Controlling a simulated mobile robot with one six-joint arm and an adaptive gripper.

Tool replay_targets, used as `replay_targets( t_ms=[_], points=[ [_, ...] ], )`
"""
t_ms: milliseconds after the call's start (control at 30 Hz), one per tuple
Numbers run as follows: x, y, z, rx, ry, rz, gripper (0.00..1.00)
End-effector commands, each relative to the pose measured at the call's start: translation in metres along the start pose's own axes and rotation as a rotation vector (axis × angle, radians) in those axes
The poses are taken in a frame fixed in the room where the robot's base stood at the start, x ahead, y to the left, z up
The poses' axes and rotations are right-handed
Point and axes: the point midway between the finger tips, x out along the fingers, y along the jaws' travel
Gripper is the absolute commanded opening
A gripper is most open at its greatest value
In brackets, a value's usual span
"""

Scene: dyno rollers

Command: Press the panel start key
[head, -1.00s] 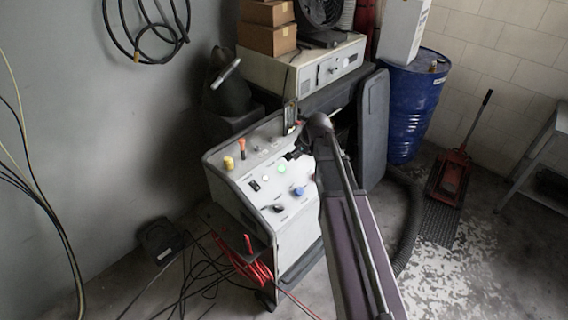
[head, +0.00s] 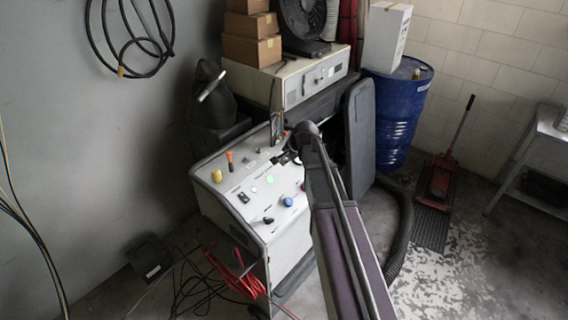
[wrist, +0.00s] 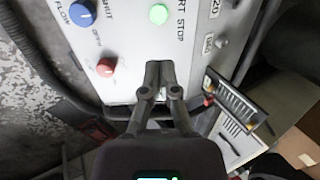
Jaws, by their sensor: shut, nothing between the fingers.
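The control panel (head: 232,211) has a pale sloping top with several keys and knobs. A lit green key (head: 270,180) sits mid-panel; it also shows at the top of the wrist view (wrist: 159,14), beside partly cut-off lettering ending in "RT STOP". I cannot tell from the lettering which word belongs to it. My gripper (wrist: 160,68) is shut and empty, its fingertips over the panel below the green key in the wrist view and apart from it in the picture. Whether the tips touch the panel is unclear. In the head view my arm partly hides the gripper.
A red knob (wrist: 107,67) and a blue knob (wrist: 83,12) are left of my fingers. A dark framed piece (wrist: 236,104) stands at their right. A blue drum (head: 403,112), a red floor jack (head: 440,178) and loose red cables (head: 235,273) surround the panel.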

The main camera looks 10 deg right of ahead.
Motion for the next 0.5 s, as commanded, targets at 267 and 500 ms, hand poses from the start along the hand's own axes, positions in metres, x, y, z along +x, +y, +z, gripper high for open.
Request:
replay_targets(
  t_ms=[267, 500],
  points=[
    [0.027, 0.001, 0.0, -0.001, 0.0, 0.0, 0.0],
    [0.047, 0.001, 0.0, -0.001, 0.0, 0.0, 0.0]
  ],
)
